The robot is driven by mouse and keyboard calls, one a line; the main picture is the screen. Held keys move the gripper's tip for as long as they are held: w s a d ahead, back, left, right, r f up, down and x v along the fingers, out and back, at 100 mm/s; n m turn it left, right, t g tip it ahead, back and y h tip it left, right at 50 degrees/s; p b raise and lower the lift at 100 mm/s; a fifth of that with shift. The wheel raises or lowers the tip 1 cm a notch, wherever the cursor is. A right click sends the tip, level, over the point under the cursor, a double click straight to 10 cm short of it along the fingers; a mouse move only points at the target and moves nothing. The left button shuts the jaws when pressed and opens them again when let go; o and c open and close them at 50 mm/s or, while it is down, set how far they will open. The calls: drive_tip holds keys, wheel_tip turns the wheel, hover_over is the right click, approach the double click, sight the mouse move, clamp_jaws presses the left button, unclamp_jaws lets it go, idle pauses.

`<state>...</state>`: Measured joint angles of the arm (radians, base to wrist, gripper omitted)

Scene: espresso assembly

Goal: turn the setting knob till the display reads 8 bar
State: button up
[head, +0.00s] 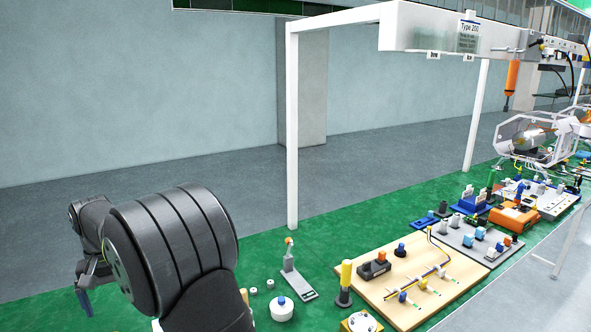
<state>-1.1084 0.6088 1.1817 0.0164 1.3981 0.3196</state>
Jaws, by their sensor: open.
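I cannot make out a display or a bar reading, and I cannot tell which part is the setting knob. A round white device with a blue top (282,309) stands on the green surface at the bottom centre. A yellow block with a round pale top (360,322) is cut off by the bottom edge to its right. My gripper (85,298) shows only partly at the lower left, beyond my dark arm. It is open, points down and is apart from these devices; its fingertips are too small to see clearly.
A small grey stand with an orange tip (295,270) and a yellow-and-black post (345,284) stand near the centre. A wooden board (395,262) holds several parts. A grey board (482,252) and an orange device (514,218) lie farther right. A white frame post (292,130) rises behind.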

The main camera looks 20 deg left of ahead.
drive_tip(key=shift+d+r, duration=0.25)
drive_tip(key=shift+r, duration=0.1)
drive_tip(key=c, duration=1.2)
drive_tip(key=shift+o, duration=0.2)
drive_tip(key=s+d+f+n, duration=0.1)
drive_tip(key=s+d+n, duration=0.1)
drive_tip(key=d+n, duration=0.8)
drive_tip(key=s+d+f+n, duration=0.15)
drive_tip(key=d+n, duration=0.25)
drive_tip(key=n, duration=1.2)
drive_tip(key=f, duration=1.7)
drive_tip(key=shift+s+d+f, duration=0.1)
drive_tip(key=shift+s+f, duration=0.05)
drive_tip(key=shift+s, duration=0.1)
drive_tip(key=c, duration=1)
